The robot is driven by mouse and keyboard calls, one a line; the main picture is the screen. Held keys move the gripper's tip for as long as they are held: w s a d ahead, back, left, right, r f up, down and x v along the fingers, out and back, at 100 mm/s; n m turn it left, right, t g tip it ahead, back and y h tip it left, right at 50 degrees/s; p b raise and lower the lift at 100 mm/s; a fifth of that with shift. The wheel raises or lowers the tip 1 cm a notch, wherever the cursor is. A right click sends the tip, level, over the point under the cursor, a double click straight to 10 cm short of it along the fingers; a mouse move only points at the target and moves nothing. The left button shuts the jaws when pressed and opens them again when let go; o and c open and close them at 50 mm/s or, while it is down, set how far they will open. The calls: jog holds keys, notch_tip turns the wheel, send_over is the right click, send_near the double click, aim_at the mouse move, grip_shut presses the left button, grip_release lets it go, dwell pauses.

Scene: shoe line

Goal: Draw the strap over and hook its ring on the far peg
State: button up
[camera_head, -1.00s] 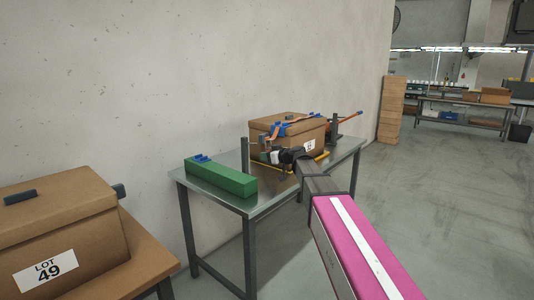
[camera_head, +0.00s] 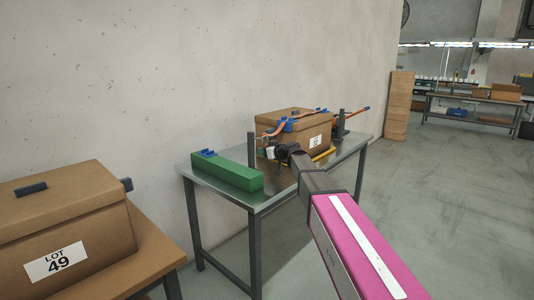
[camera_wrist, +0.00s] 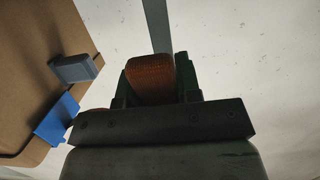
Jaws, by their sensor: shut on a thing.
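The orange strap (camera_head: 268,132) comes over the lid of a brown box (camera_head: 295,139) and hangs down on its left side. My gripper (camera_head: 270,149) is at the box's near left side. In the wrist view my gripper (camera_wrist: 152,92) is shut on the orange strap end (camera_wrist: 150,75), which stands up between the fingers. The ring cannot be made out. A grey upright peg (camera_head: 251,150) stands left of the box, and its shaft shows behind the strap end in the wrist view (camera_wrist: 158,25). A dark post (camera_head: 341,125) stands right of the box.
A green block (camera_head: 228,171) lies on the steel table (camera_head: 262,196), left of the peg. Blue clips (camera_head: 291,123) sit on the box lid. An orange-handled lever (camera_head: 356,113) is at the right post. Another box (camera_head: 62,230) marked LOT 49 stands on a nearer table.

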aim_at(253, 150)
jog(key=shift+r+x, duration=0.2)
jog(key=shift+x, duration=0.95)
jog(key=shift+r+x, duration=0.2)
jog(key=shift+x, duration=0.95)
jog(key=shift+w+a+f, duration=0.35)
jog(key=shift+a+f, duration=0.1)
jog(key=shift+a, duration=0.05)
jog(key=o, duration=1)
jog(key=shift+s+d, duration=0.1)
